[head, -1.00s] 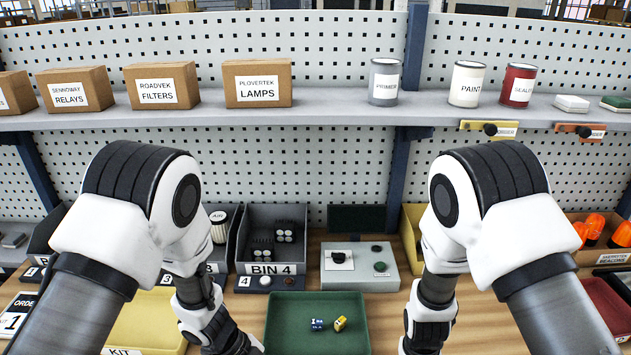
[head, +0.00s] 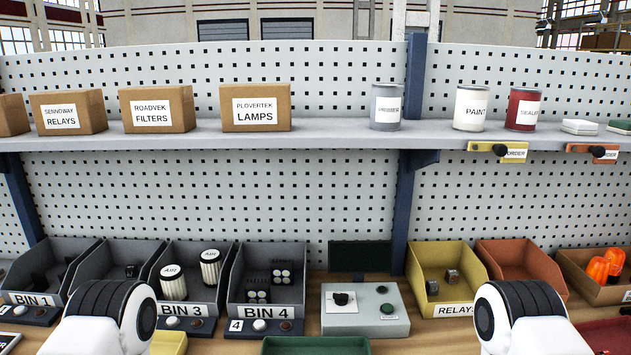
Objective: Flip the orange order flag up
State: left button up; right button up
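The orange order flag (head: 580,148) hangs at the front edge of the shelf, at the far right of the head view. It is a flat orange plate, lying level along the edge, with a black knob and a white label partly covered by the knob. A similar yellow flag (head: 482,146) with a black knob and white label is on the same edge to its left. My two arms show only as white and black joints at the bottom of the view. Both grippers are out of view, below the picture.
The shelf (head: 330,132) carries cardboard boxes (head: 256,108) and cans (head: 472,106) above the flags. Below stand open bins (head: 265,295), a grey control box (head: 365,310) and an orange bin (head: 520,265). The space in front of the flags is clear.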

aim_at(602, 152)
jog(key=z, duration=1.3)
